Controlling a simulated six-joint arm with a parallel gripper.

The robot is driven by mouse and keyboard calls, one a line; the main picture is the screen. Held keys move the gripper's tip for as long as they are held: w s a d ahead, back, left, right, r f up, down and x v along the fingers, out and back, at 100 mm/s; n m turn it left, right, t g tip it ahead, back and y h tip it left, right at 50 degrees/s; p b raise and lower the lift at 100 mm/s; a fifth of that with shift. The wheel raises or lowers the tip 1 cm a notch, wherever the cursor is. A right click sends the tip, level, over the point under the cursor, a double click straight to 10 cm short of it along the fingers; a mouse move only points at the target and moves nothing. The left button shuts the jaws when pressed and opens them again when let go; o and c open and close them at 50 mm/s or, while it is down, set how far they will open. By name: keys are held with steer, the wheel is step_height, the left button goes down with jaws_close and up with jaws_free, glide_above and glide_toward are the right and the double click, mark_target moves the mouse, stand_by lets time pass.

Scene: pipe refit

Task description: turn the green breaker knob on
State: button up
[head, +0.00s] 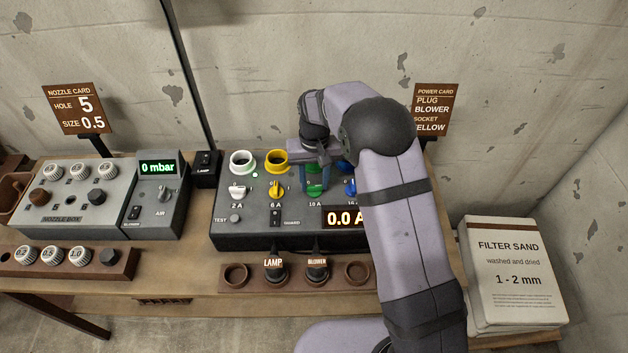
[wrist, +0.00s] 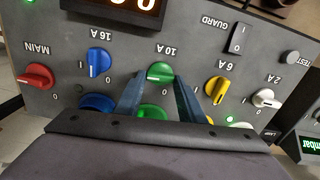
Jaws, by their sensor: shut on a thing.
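The green breaker knob (head: 314,191) sits on the dark power box (head: 262,238) above the label 10 A, between the yellow and blue knobs. It also shows in the wrist view (wrist: 160,71), where its exact pointer angle is hard to read. My gripper (head: 314,184) reaches down over the box from behind. Its two blue fingers stand on either side of the green knob and are shut on it, as the wrist view (wrist: 159,77) shows. The green socket (wrist: 152,112) lies between the fingers, nearer the palm.
The yellow knob (wrist: 216,89) and blue knob (wrist: 99,61) flank the fingers closely. The red MAIN knob (wrist: 37,77) and white knob (wrist: 265,98) are farther out. The display (head: 343,218) reads 0.0 A. Two plugs, LAMP (head: 275,275) and BLOWER (head: 316,272), stand in the front rack.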

steer(key=shift+w+r+m, duration=0.1)
steer(key=shift+m, duration=0.5)
steer(key=o, duration=1)
steer(key=shift+o, duration=0.2)
step_height(320, 180, up, 7)
steer(key=shift+f+b, duration=0.1)
steer(key=shift+b, duration=1.1)
steer(key=shift+r, duration=0.25)
